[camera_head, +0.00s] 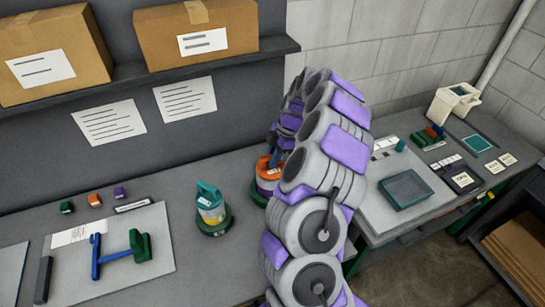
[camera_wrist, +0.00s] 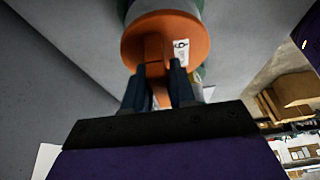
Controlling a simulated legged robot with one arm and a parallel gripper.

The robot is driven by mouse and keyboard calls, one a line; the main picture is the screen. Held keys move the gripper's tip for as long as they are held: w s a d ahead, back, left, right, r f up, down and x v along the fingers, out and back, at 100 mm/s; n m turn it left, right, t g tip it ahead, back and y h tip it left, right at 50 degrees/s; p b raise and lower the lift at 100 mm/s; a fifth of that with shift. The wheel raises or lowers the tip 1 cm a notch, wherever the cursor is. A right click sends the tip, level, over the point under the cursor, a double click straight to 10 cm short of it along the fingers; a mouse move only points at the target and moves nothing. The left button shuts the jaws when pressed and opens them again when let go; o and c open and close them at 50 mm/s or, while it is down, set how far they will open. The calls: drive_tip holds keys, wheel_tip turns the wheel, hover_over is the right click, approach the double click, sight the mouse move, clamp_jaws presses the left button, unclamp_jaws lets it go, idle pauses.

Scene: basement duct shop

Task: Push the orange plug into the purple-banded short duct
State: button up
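The orange plug (camera_head: 264,168) is a disc with an upright tab and a white label, at the top of the purple-banded short duct (camera_head: 267,185). The duct stands in a green base on the bench, partly hidden by my arm. How deep the plug sits cannot be seen. In the wrist view the orange plug (camera_wrist: 185,42) faces me. My gripper (camera_wrist: 160,75) has its dark blue fingers on either side of the tab, appearing shut on it. In the head view only a bit of my gripper (camera_head: 275,160) shows above the plug.
A teal-plugged, yellow-banded duct (camera_head: 211,208) stands just left in its own green base. A light board (camera_head: 110,255) with blue and green parts lies at the left. A shelf with cardboard boxes (camera_head: 195,38) overhangs the back. A second bench (camera_head: 385,222) is right of my arm.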

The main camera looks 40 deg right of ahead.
drive_tip(key=o, duration=0.5)
drive_tip(key=shift+c, duration=0.2)
drive_tip(key=p+v, duration=0.2)
drive_tip(key=v, duration=1.5)
drive_tip(key=shift+d, duration=0.15)
drive_tip(key=shift+r, duration=0.1)
drive_tip(key=s+a+r+m+g, duration=0.15)
drive_tip(key=s+a+r, duration=0.25)
drive_tip(key=a, duration=1)
drive_tip(key=s+a+r+m+g, duration=0.1)
drive_tip(key=s+a+r+m, duration=0.25)
drive_tip(key=a, duration=0.95)
drive_tip(key=s+a+f+m+h, duration=0.1)
drive_tip(key=s+a+f+m, duration=0.1)
drive_tip(key=s, duration=0.6)
drive_tip(key=s+a+f+m+h+b, duration=0.1)
drive_tip(key=s+f+m+h, duration=0.1)
drive_tip(key=s, duration=0.6)
drive_tip(key=s+a+f+m+h, duration=0.1)
drive_tip(key=s+a+f+m, duration=0.1)
drive_tip(key=s+f+m, duration=0.2)
drive_tip(key=s+m, duration=0.2)
drive_tip(key=s, duration=0.2)
drive_tip(key=shift+s+a, duration=0.35)
drive_tip(key=shift+a, duration=0.05)
